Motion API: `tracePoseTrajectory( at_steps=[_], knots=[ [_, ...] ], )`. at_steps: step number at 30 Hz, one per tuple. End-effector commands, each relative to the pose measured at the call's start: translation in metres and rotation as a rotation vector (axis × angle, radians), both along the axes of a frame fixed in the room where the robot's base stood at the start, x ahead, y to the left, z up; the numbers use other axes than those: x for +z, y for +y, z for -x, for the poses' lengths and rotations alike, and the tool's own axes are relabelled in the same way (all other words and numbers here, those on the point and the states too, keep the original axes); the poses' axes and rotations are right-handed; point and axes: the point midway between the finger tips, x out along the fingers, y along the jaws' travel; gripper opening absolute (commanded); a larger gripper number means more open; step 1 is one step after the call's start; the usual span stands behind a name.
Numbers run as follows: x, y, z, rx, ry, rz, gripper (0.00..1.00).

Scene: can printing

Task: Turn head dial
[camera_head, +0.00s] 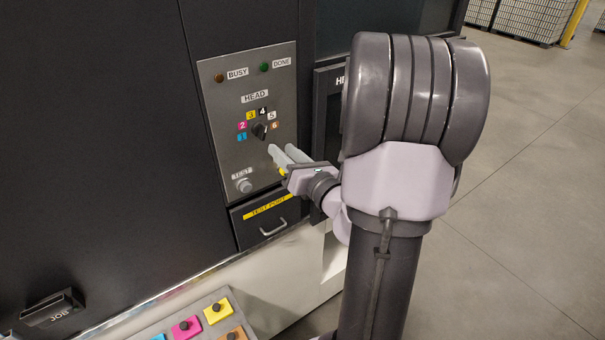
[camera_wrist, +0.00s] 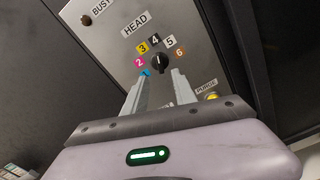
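The head dial (camera_head: 260,131) is a small black knob on the grey control panel (camera_head: 213,100), below the HEAD label. Coloured number tags 1 to 6 arc around it. It also shows in the wrist view (camera_wrist: 159,63), with a light pointer mark roughly upward, near the 4 tag; the exact setting is hard to tell. My gripper (camera_head: 281,150) is in front of the panel, just below and right of the dial in the head view. In the wrist view its two fingers (camera_wrist: 161,75) are apart, with the dial seen between and just beyond their tips. Nothing is held.
A TEST button (camera_head: 243,186) is at the panel's lower left. A yellow PURGE button (camera_wrist: 211,97) is close to the right finger. Below is the TEST PORT drawer with a handle (camera_head: 273,228). A tray with coloured blocks (camera_head: 188,327) lies at the lower front.

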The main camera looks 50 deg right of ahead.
Motion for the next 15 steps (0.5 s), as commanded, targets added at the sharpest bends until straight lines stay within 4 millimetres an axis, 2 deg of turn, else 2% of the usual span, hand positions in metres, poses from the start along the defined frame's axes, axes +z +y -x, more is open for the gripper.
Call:
tracePoseTrajectory(
  at_steps=[1, 6, 15],
  knots=[
    [-0.007, 0.001, 0.011, -0.002, -0.005, 0.005, 0.33],
    [-0.013, 0.008, 0.033, -0.001, -0.005, 0.009, 0.33],
    [-0.004, 0.019, 0.082, -0.004, -0.003, 0.004, 0.33]
  ],
)
